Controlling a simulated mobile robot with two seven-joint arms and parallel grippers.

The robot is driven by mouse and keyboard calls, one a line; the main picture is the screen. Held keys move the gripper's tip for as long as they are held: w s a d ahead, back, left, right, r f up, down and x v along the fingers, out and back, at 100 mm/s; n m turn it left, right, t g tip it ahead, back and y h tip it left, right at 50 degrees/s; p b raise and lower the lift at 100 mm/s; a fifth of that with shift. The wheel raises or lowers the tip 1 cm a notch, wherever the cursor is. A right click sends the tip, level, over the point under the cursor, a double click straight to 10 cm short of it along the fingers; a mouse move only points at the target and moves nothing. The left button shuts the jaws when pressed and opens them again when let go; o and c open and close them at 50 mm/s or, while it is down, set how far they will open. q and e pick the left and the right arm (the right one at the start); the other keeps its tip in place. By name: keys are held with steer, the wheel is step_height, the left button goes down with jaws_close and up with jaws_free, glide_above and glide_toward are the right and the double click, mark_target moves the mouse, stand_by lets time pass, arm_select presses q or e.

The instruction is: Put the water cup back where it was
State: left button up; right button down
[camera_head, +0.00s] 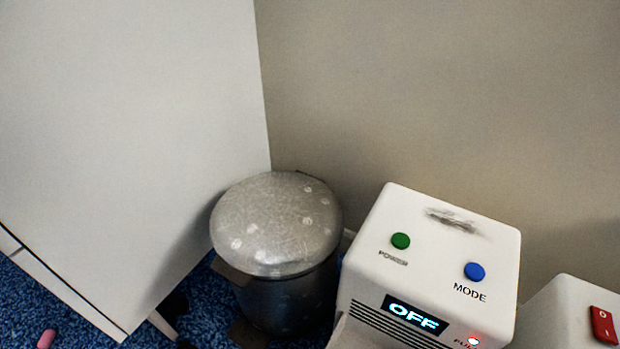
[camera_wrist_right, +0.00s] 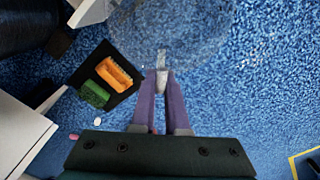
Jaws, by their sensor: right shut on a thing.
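My right gripper (camera_wrist_right: 162,80) shows in the right wrist view, its two purple fingers close together. It is shut on a round, see-through thing, seemingly the water cup (camera_wrist_right: 180,38), which extends past the fingertips toward the top of the picture. Blue carpet shows through it, so its outline is faint and I cannot tell whether it holds water. The cup does not show in the head view. Neither gripper shows in the head view, and my left gripper is in neither view.
A metal-lidded bin (camera_head: 277,222) stands beside a white machine (camera_head: 440,255) reading OFF. A second white unit (camera_head: 567,318) has a red switch. A white cabinet (camera_head: 120,130) is at left. In the wrist view a black tray (camera_wrist_right: 125,68) holds orange and green items; open carpet lies right.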

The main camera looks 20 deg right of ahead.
steer(key=w+d+b, duration=0.5)
steer(key=w+d, duration=0.6)
steer(key=d, duration=0.2)
steer(key=f+b, duration=0.5)
steer(key=f, duration=0.1)
steer(key=f+b, duration=0.5)
steer(key=f, duration=0.1)
steer(key=f+b, duration=0.5)
steer(key=f, duration=0.1)
steer(key=shift+w+d+f+b, duration=0.15)
steer(key=shift+w+d+b, duration=0.1)
steer(key=shift+b, duration=0.15)
steer(key=c, duration=1.2)
jaws_free()
